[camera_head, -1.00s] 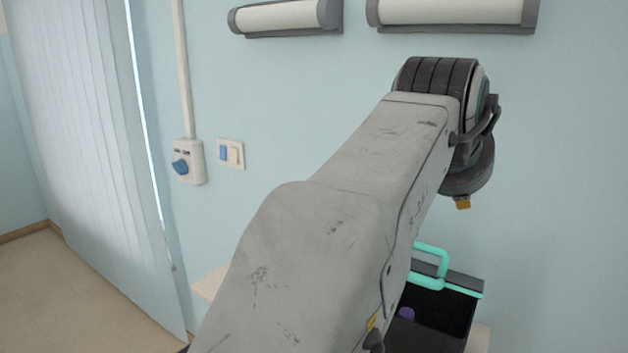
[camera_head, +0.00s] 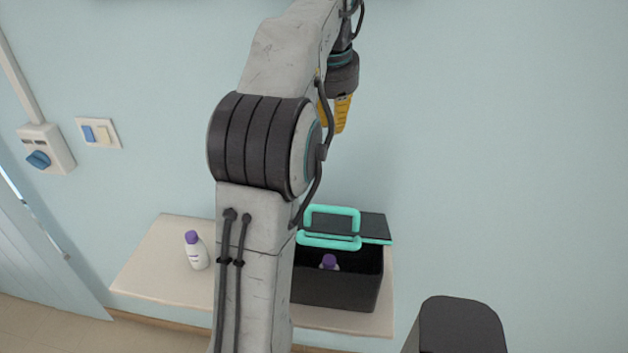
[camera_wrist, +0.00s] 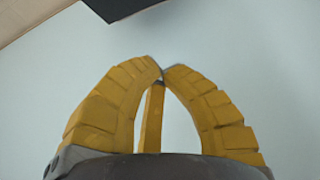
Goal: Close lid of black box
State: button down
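The black box (camera_head: 335,292) stands on the pale shelf against the wall in the head view. Its lid (camera_head: 374,223) is open, tipped back toward the wall, and a teal handle (camera_head: 332,209) shows by it. A bottle with a purple cap (camera_head: 329,262) is inside the box. My gripper (camera_head: 340,122) hangs above the box, apart from it, with yellow fingers. In the wrist view its fingertips (camera_wrist: 162,76) meet with nothing between them. A dark edge at the top of that view (camera_wrist: 118,7) looks like part of the box; which part I cannot tell.
A second bottle with a purple cap (camera_head: 197,250) stands on the shelf (camera_head: 158,262) left of the box. My arm hides the shelf between them. Wall switches (camera_head: 98,133) are at the left. The wall right of the box is clear.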

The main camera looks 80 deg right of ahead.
jog(key=shift+n+y, duration=0.5)
jog(key=shift+y, duration=0.4)
jog(key=shift+s+a+f+b, duration=0.15)
jog(key=shift+a+f, duration=0.75)
jog(key=shift+f, duration=1.3)
jog(key=shift+a+f+b, duration=0.1)
jog(key=shift+a+f, duration=0.85)
jog(key=shift+f, duration=1.25)
jog(key=shift+s+a+f+b, duration=0.15)
jog(key=shift+a+f, duration=0.75)
jog(key=shift+f, duration=1.3)
jog(key=shift+w, duration=0.1)
jog(key=shift+f, duration=0.1)
